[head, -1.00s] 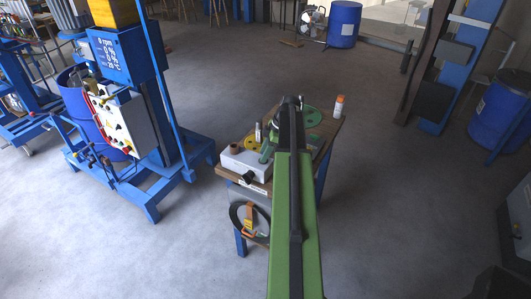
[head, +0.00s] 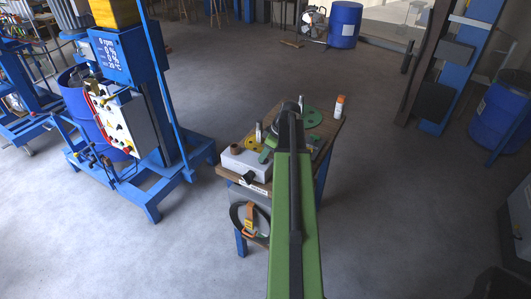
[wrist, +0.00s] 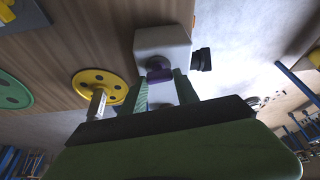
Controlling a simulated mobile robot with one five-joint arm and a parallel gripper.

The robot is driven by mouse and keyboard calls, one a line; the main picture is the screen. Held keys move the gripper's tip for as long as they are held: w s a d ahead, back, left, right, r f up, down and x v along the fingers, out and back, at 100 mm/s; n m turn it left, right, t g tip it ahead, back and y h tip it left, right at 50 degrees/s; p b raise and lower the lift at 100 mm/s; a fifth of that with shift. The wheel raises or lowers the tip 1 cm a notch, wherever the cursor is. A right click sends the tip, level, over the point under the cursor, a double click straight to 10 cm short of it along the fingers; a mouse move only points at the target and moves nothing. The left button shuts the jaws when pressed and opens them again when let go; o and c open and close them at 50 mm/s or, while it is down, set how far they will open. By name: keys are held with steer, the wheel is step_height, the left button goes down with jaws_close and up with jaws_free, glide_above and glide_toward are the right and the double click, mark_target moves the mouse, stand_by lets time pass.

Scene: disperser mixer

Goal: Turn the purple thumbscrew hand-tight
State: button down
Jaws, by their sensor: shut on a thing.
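The purple thumbscrew (wrist: 158,72) shows in the wrist view on the near face of a white box (wrist: 163,41). My gripper (wrist: 161,82) has its two green fingers on either side of the thumbscrew, shut on it. The finger tips cover part of its sides, and its shaft is hidden. In the head view the white box (head: 246,163) sits on the left end of the small table, with my green arm reaching over the table to its right. The thumbscrew cannot be made out in the head view.
A black knob (wrist: 202,60) sticks out of the box's side. A yellow disc (wrist: 100,86) and a green disc (head: 312,117) lie on the wooden table (head: 325,140). An orange-white can (head: 339,106) stands at the far edge. The blue mixer frame (head: 180,150) stands left, with clear floor between.

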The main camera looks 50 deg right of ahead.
steer(key=m, duration=0.1)
steer(key=m+h, duration=0.1)
steer(key=m, duration=0.1)
steer(key=m+h, duration=0.1)
steer(key=m, duration=0.1)
steer(key=shift+a, duration=0.25)
steer(key=shift+m+h, duration=0.9)
steer(key=shift+m, duration=1.6)
steer(key=c, duration=0.9)
jaws_free()
steer(key=shift+w, duration=0.1)
steer(key=p+v, duration=1.6)
steer(key=v, duration=0.1)
steer(key=shift+a+r, duration=0.1)
steer(key=shift+r, duration=0.15)
